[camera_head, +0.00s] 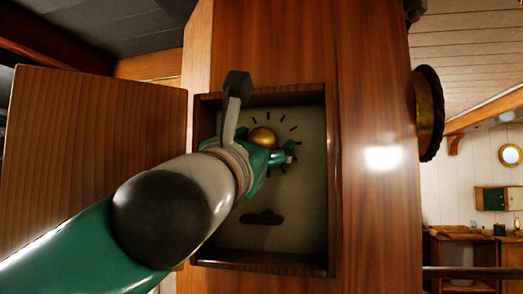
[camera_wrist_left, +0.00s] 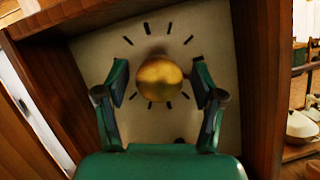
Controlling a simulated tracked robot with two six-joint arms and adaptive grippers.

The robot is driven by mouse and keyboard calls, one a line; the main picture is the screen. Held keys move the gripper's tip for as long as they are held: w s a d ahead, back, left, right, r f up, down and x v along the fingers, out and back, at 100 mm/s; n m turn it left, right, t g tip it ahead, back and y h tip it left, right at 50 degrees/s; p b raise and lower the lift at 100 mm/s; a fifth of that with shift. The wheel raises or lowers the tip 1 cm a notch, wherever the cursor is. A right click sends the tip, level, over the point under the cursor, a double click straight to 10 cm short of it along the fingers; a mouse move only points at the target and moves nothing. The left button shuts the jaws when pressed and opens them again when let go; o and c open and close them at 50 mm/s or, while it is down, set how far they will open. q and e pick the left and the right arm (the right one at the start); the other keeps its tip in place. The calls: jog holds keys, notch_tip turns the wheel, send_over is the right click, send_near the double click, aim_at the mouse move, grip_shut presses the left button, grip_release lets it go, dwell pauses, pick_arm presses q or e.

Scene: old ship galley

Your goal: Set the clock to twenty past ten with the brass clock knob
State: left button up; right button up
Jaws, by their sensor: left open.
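The brass clock knob (camera_head: 263,137) is a round golden ball at the middle of a pale clock face (camera_head: 305,190) with dark hour marks. The face sits inside an open wooden case. My left gripper (camera_head: 279,157) reaches into the case and partly covers the face. In the left wrist view its two green fingers (camera_wrist_left: 163,82) stand open, one on each side of the knob (camera_wrist_left: 160,79), with gaps visible between fingers and knob. I cannot make out the clock hands. My right gripper is not in view.
The case's wooden door (camera_head: 95,165) stands open on the left. The case rim (camera_head: 333,180) closes in around my gripper. A dark flat piece (camera_head: 262,217) is low on the face. A round brass fitting (camera_head: 429,105) juts out on the right.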

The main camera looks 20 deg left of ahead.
pick_arm(q)
jog(key=v, duration=1.2)
jog(key=shift+f, duration=0.1)
